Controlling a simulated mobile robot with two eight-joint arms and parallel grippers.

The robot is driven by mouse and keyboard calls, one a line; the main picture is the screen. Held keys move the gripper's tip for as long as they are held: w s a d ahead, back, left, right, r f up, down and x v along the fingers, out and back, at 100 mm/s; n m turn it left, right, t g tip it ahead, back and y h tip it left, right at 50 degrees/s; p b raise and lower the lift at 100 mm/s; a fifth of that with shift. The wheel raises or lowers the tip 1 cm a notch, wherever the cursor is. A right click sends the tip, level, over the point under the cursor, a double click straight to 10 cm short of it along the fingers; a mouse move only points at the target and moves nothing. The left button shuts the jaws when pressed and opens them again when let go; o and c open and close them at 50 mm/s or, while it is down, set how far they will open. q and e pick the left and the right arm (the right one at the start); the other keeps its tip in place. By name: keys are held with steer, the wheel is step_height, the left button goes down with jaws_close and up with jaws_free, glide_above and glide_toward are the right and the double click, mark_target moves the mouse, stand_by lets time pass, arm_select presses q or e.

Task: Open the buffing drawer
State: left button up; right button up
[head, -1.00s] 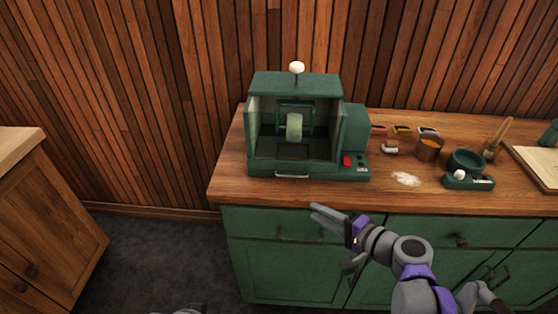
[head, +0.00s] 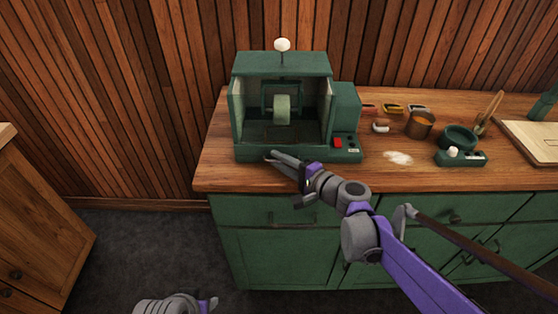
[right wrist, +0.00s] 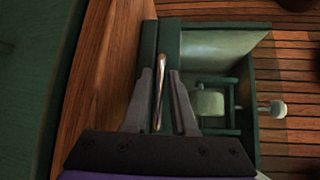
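The green buffing machine (head: 283,68) stands on the counter with a pale wheel inside its open front. The buffing drawer front (right wrist: 148,45) is low on the machine, with a slim metal handle (right wrist: 160,80); it looks closed. My right gripper (head: 287,158) is at the machine's lower front edge and covers most of the handle in the head view. In the right wrist view its two fingers (right wrist: 160,72) are apart, one on each side of the handle, with gaps visible. Part of my left arm (head: 170,304) shows at the bottom edge; its fingers cannot be made out.
The wooden counter (head: 390,180) has green cabinets (head: 280,258) below, with dark handles. Right of the machine are a copper cup (head: 419,124), a dark green bowl (head: 458,138), a small green device (head: 462,158), white powder (head: 398,158) and a board (head: 535,145).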

steer(key=shift+w+a, duration=0.2)
jaws_close()
steer(key=shift+s, duration=0.1)
stand_by(1.3)
